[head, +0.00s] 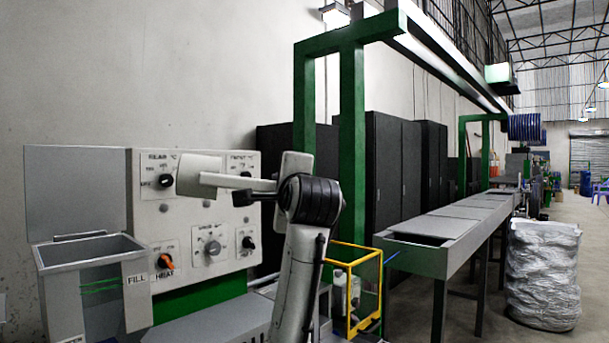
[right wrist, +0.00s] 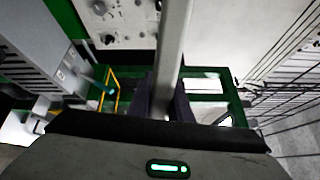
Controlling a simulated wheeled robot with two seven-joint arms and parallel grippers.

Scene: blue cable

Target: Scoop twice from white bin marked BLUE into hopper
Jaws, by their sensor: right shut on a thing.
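My right gripper (head: 258,192) is shut on the pale handle of a scoop (head: 197,174), raised in front of the control panel. The scoop's head points left, above and to the right of the hopper; its contents cannot be seen. In the right wrist view the handle (right wrist: 174,45) runs up from between my dark fingers (right wrist: 165,100). The grey hopper (head: 90,251) marked FILL stands at lower left with its lid (head: 75,185) raised. Green lines show on its side. I cannot make out the white bin marked BLUE. My left gripper is out of view.
The control panel (head: 212,215) with several knobs stands behind the scoop. A yellow-framed guard (head: 365,290) and a long grey trough (head: 450,228) lie to the right. A green frame (head: 352,130) rises behind my arm. A wrapped stack (head: 543,275) stands at far right.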

